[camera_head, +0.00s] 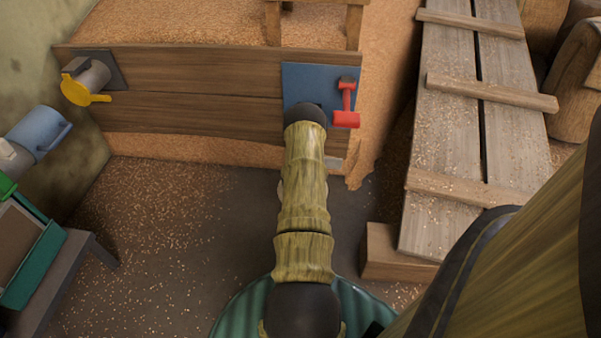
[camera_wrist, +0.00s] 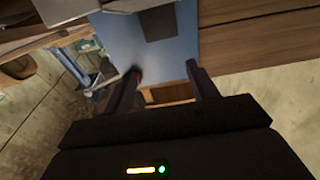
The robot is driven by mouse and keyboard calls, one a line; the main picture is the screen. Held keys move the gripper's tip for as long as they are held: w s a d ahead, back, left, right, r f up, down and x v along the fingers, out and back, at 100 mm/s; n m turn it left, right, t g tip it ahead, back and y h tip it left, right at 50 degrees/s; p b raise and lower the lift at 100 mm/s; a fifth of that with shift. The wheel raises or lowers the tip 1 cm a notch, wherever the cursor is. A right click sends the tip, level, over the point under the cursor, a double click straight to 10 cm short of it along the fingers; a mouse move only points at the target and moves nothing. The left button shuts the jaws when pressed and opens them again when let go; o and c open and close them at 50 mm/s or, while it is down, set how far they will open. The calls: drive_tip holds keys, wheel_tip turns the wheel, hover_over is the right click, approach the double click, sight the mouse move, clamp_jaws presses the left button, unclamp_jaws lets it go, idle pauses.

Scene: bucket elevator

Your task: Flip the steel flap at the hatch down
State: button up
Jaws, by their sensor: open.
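A blue plate (camera_head: 300,78) is fixed to the right end of the plank wall and carries a red lever (camera_head: 346,105). The blue plate fills the upper middle of the wrist view (camera_wrist: 120,40), with a dark rectangle (camera_wrist: 160,24) on it. A light grey metal piece (camera_wrist: 130,4) shows at the top edge; I cannot tell whether it is the steel flap. My gripper (camera_wrist: 163,68) is open, its two dark fingers pointing at the blue plate with nothing visible held between them. In the head view my arm hides the gripper and part of the plate.
A yellow-handled fitting (camera_head: 88,88) is on the wall's left end. A green tray (camera_head: 35,262) sits on a stand at left. A plank ramp (camera_head: 440,150) with cross cleats rises at right. The floor (camera_head: 180,210) left of my arm is mostly clear, strewn with grain.

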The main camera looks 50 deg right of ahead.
drive_tip(key=shift+v, duration=0.75)
drive_tip(key=shift+w+f+b, duration=0.1)
drive_tip(key=shift+f+b, duration=0.2)
drive_tip(key=shift+b, duration=0.25)
drive_tip(key=shift+a+f+b, duration=0.25)
drive_tip(key=shift+a+b, duration=0.05)
drive_tip(key=shift+b, duration=0.9)
drive_tip(key=shift+a+f+n+t+b, duration=0.15)
drive_tip(key=shift+n+t+b, duration=0.15)
drive_tip(key=shift+b, duration=0.65)
drive_tip(key=b, duration=0.3)
drive_tip(key=shift+s+a+b, duration=0.25)
drive_tip(key=shift+a+b, duration=0.05)
drive_tip(key=s+a+b, duration=0.1)
drive_tip(key=b, duration=0.1)
drive_tip(key=s+a+b, duration=0.1)
drive_tip(key=a+b, duration=0.1)
drive_tip(key=shift+s+a+r+b, duration=0.15)
drive_tip(key=shift+s+r+b, duration=0.1)
drive_tip(key=shift+s+b, duration=0.1)
